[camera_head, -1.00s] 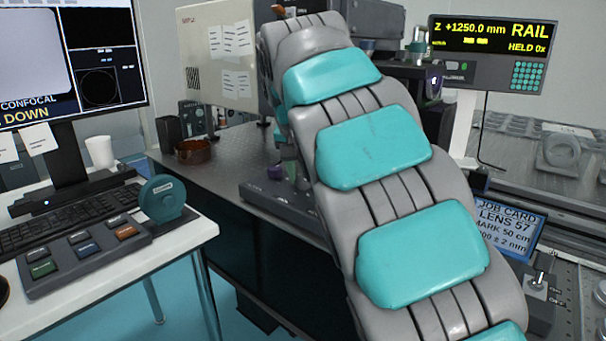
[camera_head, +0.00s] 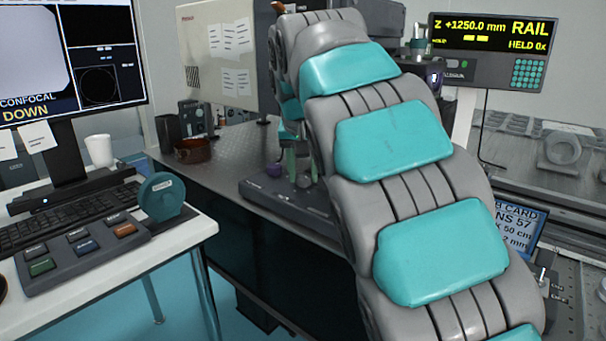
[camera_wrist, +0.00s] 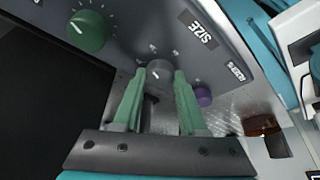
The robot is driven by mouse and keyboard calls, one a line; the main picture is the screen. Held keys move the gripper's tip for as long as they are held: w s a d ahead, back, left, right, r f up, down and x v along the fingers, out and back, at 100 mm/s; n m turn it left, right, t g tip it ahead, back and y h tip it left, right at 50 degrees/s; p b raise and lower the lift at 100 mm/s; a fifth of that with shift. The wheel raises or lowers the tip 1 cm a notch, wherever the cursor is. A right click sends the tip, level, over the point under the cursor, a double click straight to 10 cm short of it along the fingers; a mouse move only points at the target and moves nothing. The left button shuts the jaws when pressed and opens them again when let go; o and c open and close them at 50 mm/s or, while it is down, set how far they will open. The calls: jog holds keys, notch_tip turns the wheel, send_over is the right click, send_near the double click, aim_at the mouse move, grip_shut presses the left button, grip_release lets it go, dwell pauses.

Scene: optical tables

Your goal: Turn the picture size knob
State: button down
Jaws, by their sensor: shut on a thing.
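A grey round knob (camera_wrist: 159,69) with a white mark sits on the dark control panel in the wrist view, close to a plate reading SIZE (camera_wrist: 197,30). My gripper (camera_wrist: 160,76) has its two green fingers on either side of this knob and is shut on it. In the head view the control box (camera_head: 262,190) stands on the dark bench, and the green fingers (camera_head: 302,166) come down over it.
A larger green knob (camera_wrist: 91,31) and a small purple knob (camera_wrist: 203,96) flank the grey one. A brown dish (camera_head: 194,151) is behind the box. A monitor (camera_head: 70,50) and a keypad desk (camera_head: 190,240) are at left.

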jog(key=n+y, duration=0.1)
jog(key=n, duration=0.1)
jog(key=n+y+b, duration=0.1)
jog(key=n, duration=0.2)
jog(key=shift+d+g+b, duration=0.1)
jog(key=shift+g+b, duration=0.2)
jog(key=shift+w+d+n+g+y, duration=0.15)
jog(key=shift+n+y, duration=0.25)
jog(key=shift+n, duration=0.8)
jog(key=shift+a+n+g+y, duration=0.1)
jog(key=shift+n+g+y, duration=0.25)
jog(key=shift+n, duration=0.85)
jog(key=shift+c, duration=2.2)
grip_release()
